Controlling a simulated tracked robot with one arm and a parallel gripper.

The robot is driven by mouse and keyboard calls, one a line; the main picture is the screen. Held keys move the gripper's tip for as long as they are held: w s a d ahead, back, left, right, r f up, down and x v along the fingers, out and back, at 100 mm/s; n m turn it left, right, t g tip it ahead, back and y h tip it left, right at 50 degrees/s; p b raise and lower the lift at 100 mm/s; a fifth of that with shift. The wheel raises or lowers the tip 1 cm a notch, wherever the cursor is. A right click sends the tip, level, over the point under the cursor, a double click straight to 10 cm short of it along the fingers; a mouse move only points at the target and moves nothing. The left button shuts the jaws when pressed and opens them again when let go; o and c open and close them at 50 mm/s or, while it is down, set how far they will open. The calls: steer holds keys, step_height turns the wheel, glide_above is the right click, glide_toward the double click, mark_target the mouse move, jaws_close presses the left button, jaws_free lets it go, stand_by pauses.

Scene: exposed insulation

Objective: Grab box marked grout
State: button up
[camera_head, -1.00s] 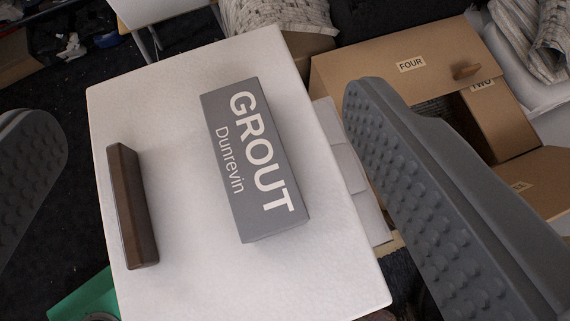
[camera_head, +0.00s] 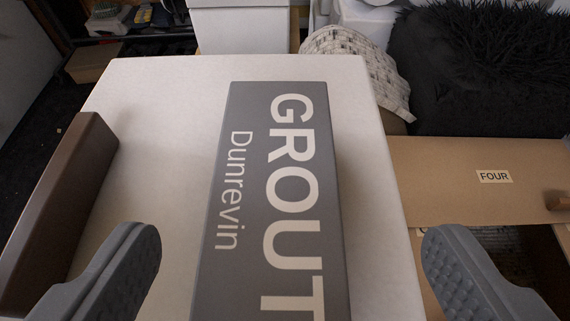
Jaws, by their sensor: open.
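The grey box marked "GROUT Dunrevin" (camera_head: 262,200) lies on a white table top (camera_head: 165,130), its long side running away from me. Its near end is cut off by the bottom of the picture. My gripper (camera_head: 292,265) is open, with one finger to the left of the box and the other to the right, apart from it. The box shows between the two fingers. A gap is visible on each side.
A brown block (camera_head: 58,210) stands on the table at the left, close to my left finger. A cardboard box marked "FOUR" (camera_head: 450,165) stands at the right beyond the table edge. A patterned cushion (camera_head: 352,62) and a dark furry item (camera_head: 480,75) lie behind.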

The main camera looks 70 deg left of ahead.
mark_target(283, 184)
steer(key=x, duration=0.3)
steer(key=b+x, duration=0.1)
steer(key=x, duration=0.3)
steer(key=shift+s+a+f, duration=0.1)
steer(key=shift+s+f, duration=0.05)
steer(key=shift+f, duration=0.25)
steer(key=shift+c, duration=0.3)
steer(key=shift+r, duration=0.1)
steer(key=c, duration=1.3)
steer(key=shift+r, duration=0.1)
